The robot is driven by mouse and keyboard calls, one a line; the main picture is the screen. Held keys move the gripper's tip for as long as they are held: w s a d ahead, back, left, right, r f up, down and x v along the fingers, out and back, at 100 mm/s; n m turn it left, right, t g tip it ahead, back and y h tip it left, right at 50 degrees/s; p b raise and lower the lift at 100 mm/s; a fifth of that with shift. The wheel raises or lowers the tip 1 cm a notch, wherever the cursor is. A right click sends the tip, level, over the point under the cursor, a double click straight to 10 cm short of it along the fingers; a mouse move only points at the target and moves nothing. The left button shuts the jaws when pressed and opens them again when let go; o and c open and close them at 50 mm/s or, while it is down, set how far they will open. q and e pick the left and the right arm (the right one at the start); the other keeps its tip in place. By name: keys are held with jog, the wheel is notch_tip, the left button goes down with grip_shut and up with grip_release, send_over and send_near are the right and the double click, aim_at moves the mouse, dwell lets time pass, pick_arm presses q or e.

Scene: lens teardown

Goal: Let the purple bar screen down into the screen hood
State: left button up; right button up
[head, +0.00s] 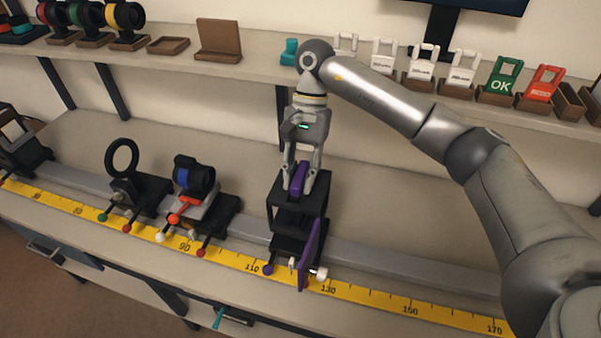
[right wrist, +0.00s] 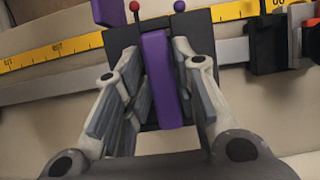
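The purple bar screen (head: 299,178) is upright between the fingers of my right gripper (head: 299,186). The gripper points straight down and looks shut on the bar; it also shows between the fingers in the right wrist view (right wrist: 162,80). The black screen hood (head: 318,187) stands on the rail directly below. The bar's lower end is at the hood's top; how deep it sits inside is hidden. A purple panel (head: 310,258) stands at the hood's front side. My left gripper is not in view.
The hood's rail (head: 390,260) runs beside a yellow scale (head: 385,298). A blue-banded lens holder (head: 193,177) and a black ring holder (head: 122,158) stand left. A shelf (head: 265,66) behind carries trays and white frames. The bench right of the hood is clear.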

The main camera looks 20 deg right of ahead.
jog(key=shift+o, duration=0.8)
jog(key=shift+s+f, duration=0.15)
jog(key=shift+f, duration=0.1)
jog(key=shift+r, duration=0.1)
